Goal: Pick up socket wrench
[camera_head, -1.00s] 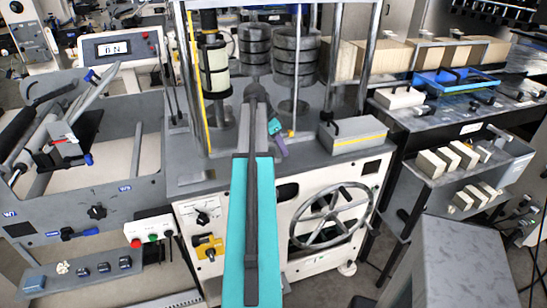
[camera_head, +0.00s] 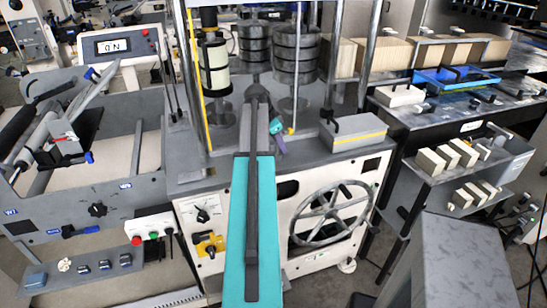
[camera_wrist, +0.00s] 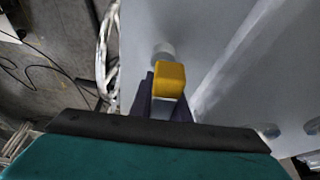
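I cannot make out a socket wrench for certain in either view. My gripper (camera_head: 283,138) shows small in the head view, beyond the end of my teal arm, over the machine's grey top; its fingers are too small there to judge. In the wrist view, the dark purple fingers of my gripper (camera_wrist: 165,100) show beyond the teal and black wrist. A yellow block (camera_wrist: 171,79) is at the fingertips and hides part of them. I cannot tell whether it is gripped or only in line with them, nor whether it belongs to the wrench.
Upright posts and stacked dark discs (camera_head: 296,55) stand behind my gripper. A grey box with a yellow stripe (camera_head: 353,132) is to its right. A spoked handwheel (camera_head: 331,213) is on the machine's front. Shelves with pale blocks (camera_head: 460,153) stand further right.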

